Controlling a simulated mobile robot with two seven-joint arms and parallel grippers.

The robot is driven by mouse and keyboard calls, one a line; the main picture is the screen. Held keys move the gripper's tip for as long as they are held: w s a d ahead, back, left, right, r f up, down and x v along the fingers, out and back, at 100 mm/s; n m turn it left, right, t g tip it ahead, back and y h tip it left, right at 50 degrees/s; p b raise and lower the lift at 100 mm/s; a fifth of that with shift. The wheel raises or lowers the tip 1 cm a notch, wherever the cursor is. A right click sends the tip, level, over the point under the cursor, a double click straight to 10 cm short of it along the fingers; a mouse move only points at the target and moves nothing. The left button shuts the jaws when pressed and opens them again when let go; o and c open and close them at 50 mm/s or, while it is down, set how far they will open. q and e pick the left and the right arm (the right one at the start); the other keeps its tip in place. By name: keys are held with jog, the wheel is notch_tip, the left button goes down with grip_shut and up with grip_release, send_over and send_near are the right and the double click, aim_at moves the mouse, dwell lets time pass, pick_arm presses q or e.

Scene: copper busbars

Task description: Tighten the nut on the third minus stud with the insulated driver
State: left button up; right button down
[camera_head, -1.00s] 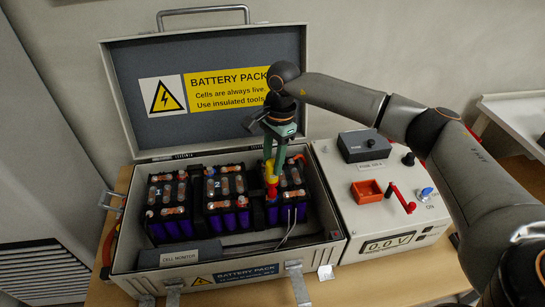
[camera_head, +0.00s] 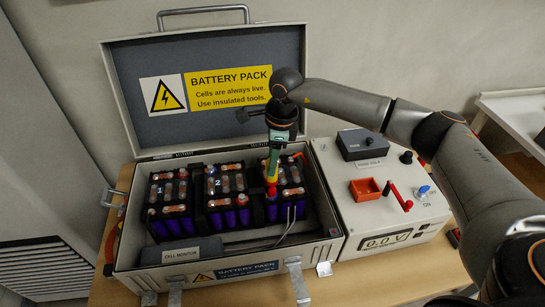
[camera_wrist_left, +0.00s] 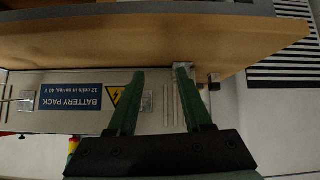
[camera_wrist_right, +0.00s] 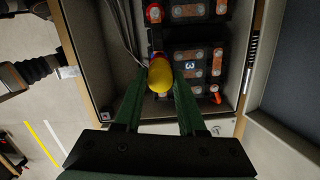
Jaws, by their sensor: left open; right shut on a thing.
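The insulated driver (camera_head: 271,177), with a yellow handle and red lower part, stands roughly upright over the left side of battery module 3 (camera_head: 290,212). My right gripper (camera_head: 273,163) is shut on its handle from above. In the right wrist view the yellow handle (camera_wrist_right: 159,76) lies between the fingers, beside the module marked 3 (camera_wrist_right: 192,66). The nut and stud under the driver are hidden, so I cannot tell whether the tip is seated. My left gripper (camera_wrist_left: 160,72) is open and empty outside the case's labelled front, by the table edge.
The open battery case (camera_head: 331,228) has a raised lid (camera_head: 215,120) behind the modules. Modules 1 (camera_head: 168,228) and 2 (camera_head: 228,220) stand to the left, the cell monitor (camera_head: 180,251) in front. A control box (camera_head: 395,220) with a red tray (camera_head: 366,190) stands right of the case.

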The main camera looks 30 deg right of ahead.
jog(key=shift+m, duration=0.4)
jog(key=m+p, duration=0.1)
jog(key=m, duration=0.2)
jog(key=shift+f+m+t+h, duration=0.1)
jog(key=shift+m+t+h, duration=0.2)
jog(key=shift+m, duration=1.2)
jog(key=m+p, duration=0.1)
jog(key=m, duration=0.2)
jog(key=shift+s+a, duration=0.1)
jog(key=m, duration=0.3)
jog(key=shift+h, duration=0.3)
